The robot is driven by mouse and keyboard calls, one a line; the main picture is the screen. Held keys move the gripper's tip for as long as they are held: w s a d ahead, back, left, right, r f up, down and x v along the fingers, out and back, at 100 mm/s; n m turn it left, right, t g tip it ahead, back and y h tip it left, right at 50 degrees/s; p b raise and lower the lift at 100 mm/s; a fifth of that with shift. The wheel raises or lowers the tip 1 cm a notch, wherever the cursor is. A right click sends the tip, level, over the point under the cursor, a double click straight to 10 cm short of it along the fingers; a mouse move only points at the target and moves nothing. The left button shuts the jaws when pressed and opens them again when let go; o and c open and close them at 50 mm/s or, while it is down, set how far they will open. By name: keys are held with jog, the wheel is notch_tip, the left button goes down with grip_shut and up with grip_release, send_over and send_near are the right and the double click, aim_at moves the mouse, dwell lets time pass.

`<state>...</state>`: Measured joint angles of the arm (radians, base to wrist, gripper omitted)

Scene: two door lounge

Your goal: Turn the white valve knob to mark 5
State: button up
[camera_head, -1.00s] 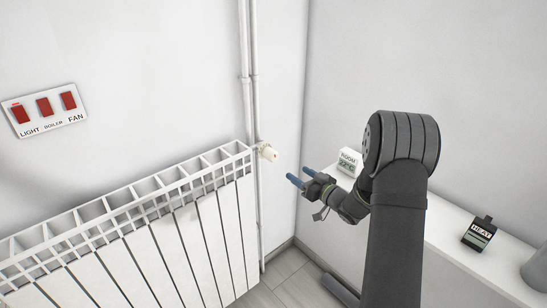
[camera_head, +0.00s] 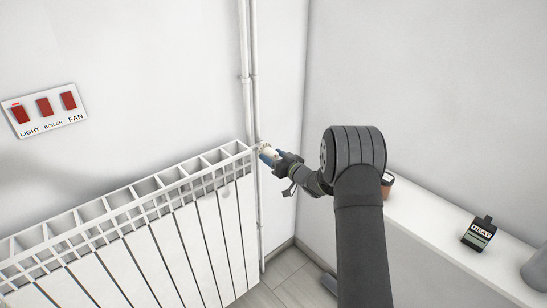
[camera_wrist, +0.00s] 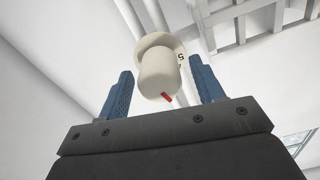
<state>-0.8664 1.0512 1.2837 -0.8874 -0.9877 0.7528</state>
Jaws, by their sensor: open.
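The white valve knob (camera_wrist: 158,75) is in the middle of the wrist view, with a red pointer mark on its near end. Behind it a wider collar carries a dark printed mark that looks like a 5 on its right side. The red pointer is at the knob's lower right. My gripper (camera_wrist: 163,90) is open, with one blue finger on each side of the knob and a visible gap on both sides. In the head view my gripper (camera_head: 267,155) is at the radiator's top right corner and mostly hides the knob.
The white radiator (camera_head: 150,225) stands left of the knob, with vertical pipes (camera_head: 249,70) behind. A switch plate (camera_head: 45,110) is on the left wall. A white ledge (camera_head: 430,230) at right bears a HEAT device (camera_head: 479,234) and a grey object (camera_head: 538,270).

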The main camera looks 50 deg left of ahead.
jog(key=c, duration=1)
jog(key=shift+o, duration=0.2)
jog(key=n, duration=0.5)
jog(key=shift+n, duration=0.4)
jog(key=n, duration=0.6)
